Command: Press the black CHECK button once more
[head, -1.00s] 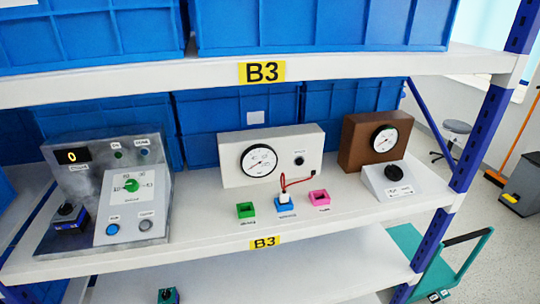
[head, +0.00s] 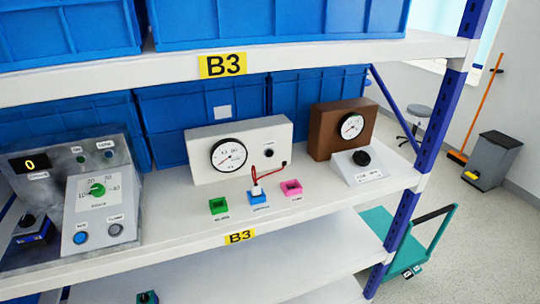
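A white box with a round gauge (head: 229,156) stands on the middle shelf. A small black button (head: 268,153) is on its front, right of the gauge, with a label too small to read. I cannot tell for certain that this is the CHECK button. A grey metal panel (head: 125,158) at the left has a display reading 0, a green-centred dial (head: 97,190), a blue button (head: 80,238) and a grey button (head: 115,229). A sloped white box with a black knob (head: 361,158) stands at the right. Neither of my grippers is in view.
A brown gauge box (head: 327,132) stands right. Blue crates and the upper shelf (head: 300,56) bound the space.

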